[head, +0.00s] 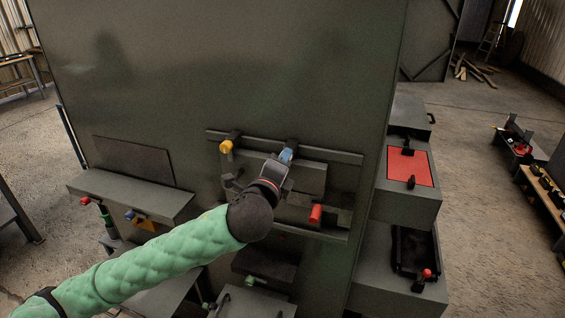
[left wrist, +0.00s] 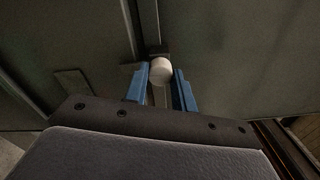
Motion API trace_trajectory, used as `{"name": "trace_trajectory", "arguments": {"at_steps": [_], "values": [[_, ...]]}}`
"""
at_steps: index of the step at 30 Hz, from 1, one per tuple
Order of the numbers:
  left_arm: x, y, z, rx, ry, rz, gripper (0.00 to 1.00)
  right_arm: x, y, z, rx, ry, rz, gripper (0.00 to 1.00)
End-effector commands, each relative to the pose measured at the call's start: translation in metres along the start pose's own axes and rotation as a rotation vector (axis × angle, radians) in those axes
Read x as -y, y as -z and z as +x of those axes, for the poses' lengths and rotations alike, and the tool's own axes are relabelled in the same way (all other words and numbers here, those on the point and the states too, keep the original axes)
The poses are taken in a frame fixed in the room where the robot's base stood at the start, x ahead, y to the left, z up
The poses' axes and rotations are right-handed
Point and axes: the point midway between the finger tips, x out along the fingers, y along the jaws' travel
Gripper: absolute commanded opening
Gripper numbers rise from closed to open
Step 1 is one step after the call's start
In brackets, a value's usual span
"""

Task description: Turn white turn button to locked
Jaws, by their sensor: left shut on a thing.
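The white turn button (left wrist: 161,70) shows in the left wrist view as a pale round knob on a dark mount against the grey-green enclosure (head: 220,70). My right gripper is not in view.
A yellow turn button (head: 227,147) sits left of my gripper and a red one (head: 316,214) to its lower right, on the same frame. Grey boxes with small coloured handles stand around. A red panel (head: 409,166) is at the right.

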Motion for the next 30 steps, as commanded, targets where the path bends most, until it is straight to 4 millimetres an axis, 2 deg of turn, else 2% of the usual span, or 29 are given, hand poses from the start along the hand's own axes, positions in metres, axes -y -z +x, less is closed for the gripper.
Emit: {"name": "trace_trajectory", "arguments": {"at_steps": [5, 6, 8, 9, 20, 30], "values": [[-0.003, 0.002, 0.0, -0.003, -0.004, 0.0, 0.03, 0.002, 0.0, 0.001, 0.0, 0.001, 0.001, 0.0], [-0.003, 0.002, 0.0, -0.003, -0.004, 0.0, 0.34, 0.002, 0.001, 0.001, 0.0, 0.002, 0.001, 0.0], [-0.002, 0.002, 0.0, -0.003, -0.004, -0.001, 0.46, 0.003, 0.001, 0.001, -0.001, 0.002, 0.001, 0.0], [-0.002, 0.001, 0.0, -0.002, -0.003, -0.001, 0.48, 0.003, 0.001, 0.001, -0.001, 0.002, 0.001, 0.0], [-0.003, 0.001, -0.006, -0.001, -0.001, -0.001, 0.48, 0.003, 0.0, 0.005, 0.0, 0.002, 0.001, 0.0], [-0.005, 0.003, -0.056, -0.003, 0.0, -0.002, 0.48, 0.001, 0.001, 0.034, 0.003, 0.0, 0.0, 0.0]]}}
